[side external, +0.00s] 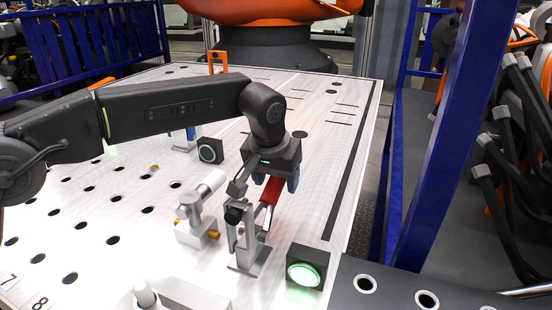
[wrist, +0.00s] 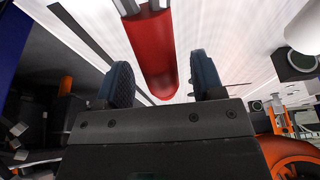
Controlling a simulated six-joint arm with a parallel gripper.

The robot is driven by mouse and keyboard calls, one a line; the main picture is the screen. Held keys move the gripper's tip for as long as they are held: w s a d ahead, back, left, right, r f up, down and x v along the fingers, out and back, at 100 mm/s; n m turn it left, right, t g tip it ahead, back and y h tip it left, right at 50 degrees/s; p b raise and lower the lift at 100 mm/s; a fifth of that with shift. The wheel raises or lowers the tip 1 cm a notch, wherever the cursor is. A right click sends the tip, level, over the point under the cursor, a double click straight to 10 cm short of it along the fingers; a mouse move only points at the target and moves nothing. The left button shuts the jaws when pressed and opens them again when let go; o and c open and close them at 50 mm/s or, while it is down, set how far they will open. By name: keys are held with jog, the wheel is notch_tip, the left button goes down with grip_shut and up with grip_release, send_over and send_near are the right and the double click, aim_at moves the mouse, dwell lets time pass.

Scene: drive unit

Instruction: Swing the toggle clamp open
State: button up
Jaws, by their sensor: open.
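The toggle clamp (side external: 246,256) stands on the perforated white table, a grey metal mechanism with a red handle (side external: 271,191) slanting up to the right. My gripper (side external: 277,181) is above the clamp, pointing down at the upper end of the red handle. In the wrist view the red handle (wrist: 153,50) reaches down between the two dark blue finger pads of my gripper (wrist: 163,82), with gaps on both sides. The gripper is open and does not hold the handle. The wrist hides part of the handle's top in the side view.
A black box with a lit green button (side external: 304,273) stands close to the right of the clamp. A grey cylinder fitting (side external: 199,204) stands to its left. Another black button box (side external: 210,151) is farther back. The table's right half behind the clamp is mostly clear.

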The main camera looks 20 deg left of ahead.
jog(key=shift+r, duration=3.6)
jog(key=s+a+r+t, duration=0.1)
jog(key=s+a+r, duration=0.2)
jog(key=s+a, duration=0.5)
jog(key=s+a+r, duration=0.4)
jog(key=s+a, duration=0.2)
jog(key=a, duration=0.3)
jog(key=s+a+f, duration=0.4)
jog(key=s+f, duration=0.2)
jog(key=s, duration=0.3)
jog(key=s+a+f+t, duration=0.1)
jog(key=s+a+f, duration=0.3)
jog(key=s, duration=0.5)
jog(key=shift+f, duration=0.85)
